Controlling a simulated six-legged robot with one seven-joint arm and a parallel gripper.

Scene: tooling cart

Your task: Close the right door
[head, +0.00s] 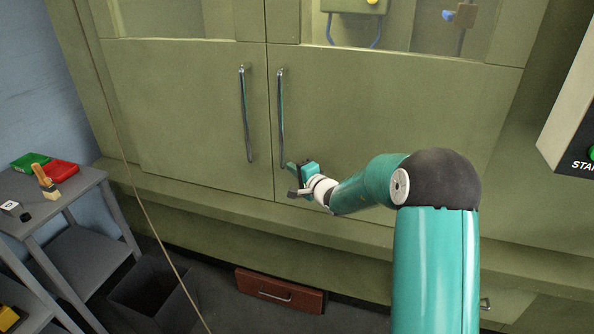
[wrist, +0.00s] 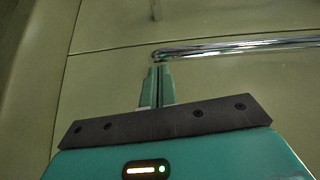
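The right door (head: 400,130) is an olive-green cabinet panel and looks about flush with the left door (head: 185,110), a thin seam between them. Its upright metal handle (head: 281,118) is near the seam and also shows in the wrist view (wrist: 235,46). My gripper (head: 290,178) is just below the lower end of this handle, in front of the door. In the wrist view its fingers (wrist: 160,86) are together with nothing seen between them, their tips close to the handle's end. I cannot tell whether they touch the door. My arm hides part of the door's lower right.
The left door's handle (head: 246,115) is close beside. A brown drawer (head: 280,291) lies low in front. A control box (head: 575,110) is at right.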

